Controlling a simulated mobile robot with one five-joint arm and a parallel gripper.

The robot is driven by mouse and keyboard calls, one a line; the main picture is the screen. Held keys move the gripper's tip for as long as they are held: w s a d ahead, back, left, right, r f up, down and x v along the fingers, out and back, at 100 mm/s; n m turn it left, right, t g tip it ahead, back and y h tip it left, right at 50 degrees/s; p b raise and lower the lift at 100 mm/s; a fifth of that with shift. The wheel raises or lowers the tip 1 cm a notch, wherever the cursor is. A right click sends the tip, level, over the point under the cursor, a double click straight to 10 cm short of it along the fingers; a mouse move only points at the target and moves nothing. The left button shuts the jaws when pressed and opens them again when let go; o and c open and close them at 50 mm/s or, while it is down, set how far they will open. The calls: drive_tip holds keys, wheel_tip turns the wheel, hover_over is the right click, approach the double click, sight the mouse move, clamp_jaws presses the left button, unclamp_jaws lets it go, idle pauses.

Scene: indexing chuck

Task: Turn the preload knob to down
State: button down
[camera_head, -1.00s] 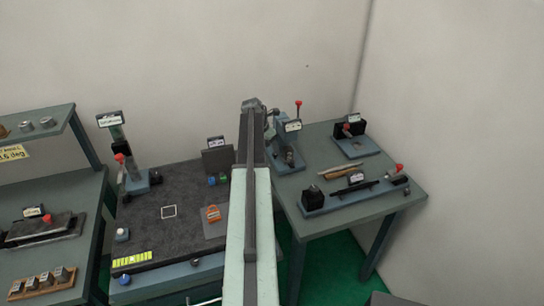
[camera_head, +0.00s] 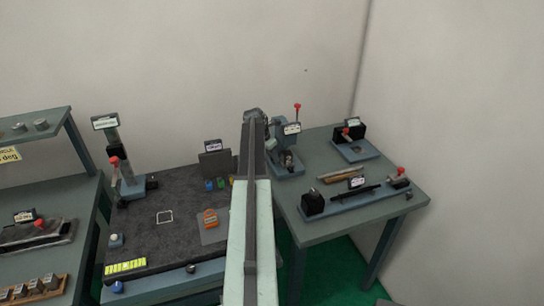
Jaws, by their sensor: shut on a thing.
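My arm (camera_head: 250,220) reaches from the bottom middle up to its far end beside the right-hand bench. Its far joint (camera_head: 254,116) shows, but the gripper's fingertips are hidden behind it. Just right of it stands a blue-grey device (camera_head: 284,138) with a red-tipped upright lever (camera_head: 297,108) and a small label plate (camera_head: 291,128). I cannot make out the preload knob or its setting; the labels are too small to read.
The right bench (camera_head: 345,222) also holds a long blue fixture (camera_head: 350,201) and a black block fixture (camera_head: 352,133). The dark middle bench (camera_head: 145,228) holds an orange padlock-like piece (camera_head: 210,217) and a red-knobbed stand (camera_head: 127,183). Green floor (camera_head: 335,265) is open below.

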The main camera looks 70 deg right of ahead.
drive_tip(key=shift+w+d, duration=0.1)
drive_tip(key=m, duration=0.2)
drive_tip(key=m+g+y, duration=0.1)
drive_tip(key=m, duration=0.2)
drive_tip(key=shift+w+d+g, duration=0.2)
drive_tip(key=shift+g, duration=0.1)
drive_tip(key=m+y, duration=0.1)
drive_tip(key=m, duration=0.1)
drive_tip(key=m+y, duration=0.1)
drive_tip(key=m, duration=0.2)
drive_tip(key=shift+d+g, duration=0.1)
drive_tip(key=shift+g, duration=0.2)
drive_tip(key=shift+m, duration=0.3)
drive_tip(key=c, duration=1.1)
unclamp_jaws()
